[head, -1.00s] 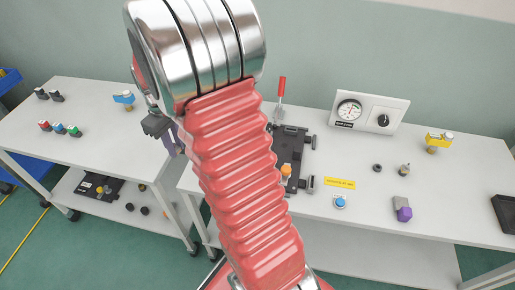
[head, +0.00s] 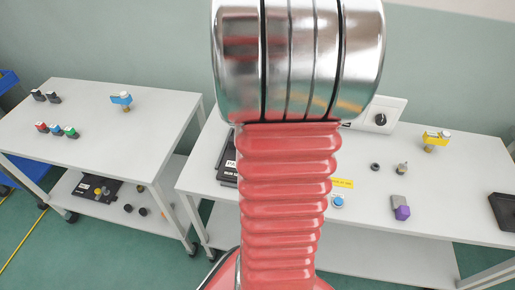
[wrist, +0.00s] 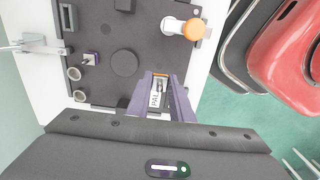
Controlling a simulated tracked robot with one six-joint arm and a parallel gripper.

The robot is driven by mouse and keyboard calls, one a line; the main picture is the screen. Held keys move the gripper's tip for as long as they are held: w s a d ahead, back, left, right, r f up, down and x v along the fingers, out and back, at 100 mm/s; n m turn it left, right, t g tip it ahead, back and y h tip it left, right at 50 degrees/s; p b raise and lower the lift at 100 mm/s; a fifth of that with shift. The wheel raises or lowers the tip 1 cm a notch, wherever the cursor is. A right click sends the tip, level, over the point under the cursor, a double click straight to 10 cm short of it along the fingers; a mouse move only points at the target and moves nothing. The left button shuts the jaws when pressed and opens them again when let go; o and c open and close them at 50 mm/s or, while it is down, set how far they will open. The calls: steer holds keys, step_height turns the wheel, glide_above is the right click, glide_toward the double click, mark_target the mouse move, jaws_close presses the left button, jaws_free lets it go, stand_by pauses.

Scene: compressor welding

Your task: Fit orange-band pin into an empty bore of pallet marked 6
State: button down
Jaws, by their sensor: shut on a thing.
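My gripper (wrist: 160,88) is in the wrist view, its purple fingers pointing at a dark pallet (wrist: 105,30). A narrow orange strip, seemingly the orange-band pin (wrist: 160,74), shows between the fingertips; the rest of the held piece is mostly hidden. A white label with partly covered letters lies below the fingers, and I cannot read a number on it. In the head view my arm hides the gripper and most of this pallet (head: 228,172); only its left edge shows.
On the right table are a blue-topped piece (head: 338,202), a purple-ended piece (head: 401,208) and a yellow-topped piece (head: 435,140). Another dark pallet (head: 92,188) lies on the left table's lower shelf.

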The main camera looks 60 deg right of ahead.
stand_by(0.4)
steer(key=shift+w+f, duration=0.1)
steer(key=shift+f, duration=2.9)
steer(key=shift+f, duration=1.05)
steer(key=c, duration=1.5)
jaws_free()
step_height(320, 180, up, 14)
steer(key=shift+f, duration=0.1)
